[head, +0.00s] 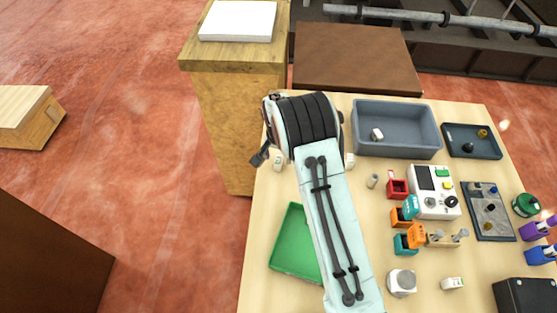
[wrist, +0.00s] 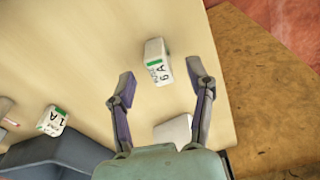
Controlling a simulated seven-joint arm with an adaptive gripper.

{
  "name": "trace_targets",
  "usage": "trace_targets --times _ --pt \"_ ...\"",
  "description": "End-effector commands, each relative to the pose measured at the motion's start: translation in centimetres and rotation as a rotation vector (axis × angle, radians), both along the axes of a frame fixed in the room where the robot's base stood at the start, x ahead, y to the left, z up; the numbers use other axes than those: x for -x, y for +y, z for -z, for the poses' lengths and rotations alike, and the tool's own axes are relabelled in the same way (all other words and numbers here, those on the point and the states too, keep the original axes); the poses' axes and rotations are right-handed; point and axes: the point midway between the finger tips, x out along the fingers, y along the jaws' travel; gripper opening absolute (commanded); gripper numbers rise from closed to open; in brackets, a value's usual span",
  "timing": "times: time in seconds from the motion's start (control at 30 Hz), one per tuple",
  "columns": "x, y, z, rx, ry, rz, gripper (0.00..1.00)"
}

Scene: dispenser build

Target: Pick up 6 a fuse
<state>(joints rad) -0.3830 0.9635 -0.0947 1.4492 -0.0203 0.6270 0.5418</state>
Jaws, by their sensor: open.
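The 6 A fuse (wrist: 157,62) is a small white block with a green stripe and "6 A" on its face, lying on the pale table. It appears to be the white piece left of my arm in the head view (head: 278,162). My gripper (wrist: 162,78) is open, with one finger on each side of the fuse in the wrist view. The fuse lies near the fingertip line; I cannot tell the height above it. In the head view my arm hides most of the gripper.
A 1 A fuse (wrist: 52,120) lies to the left. Another white block (wrist: 173,132) is partly hidden by my gripper. A grey bin (head: 397,148) holds a white piece. A green tray (head: 290,252) lies beside my arm. The table edge and wooden cabinet (head: 236,130) are close.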

Motion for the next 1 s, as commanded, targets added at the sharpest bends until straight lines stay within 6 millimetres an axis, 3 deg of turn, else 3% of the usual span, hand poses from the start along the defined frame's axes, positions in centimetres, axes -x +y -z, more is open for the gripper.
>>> trace_targets --times 0.2,0.47,0.67,1.0 --pt "-0.3 -0.1 2.4 -0.001 0.0 0.0 0.53" --pt "-0.3 -0.1 2.6 -0.001 -0.001 0.0 0.53" --pt "-0.3 -0.1 2.6 -0.001 0.0 0.0 0.0" --pt "-0.3 -0.1 2.6 0.0 0.0 0.0 0.0"
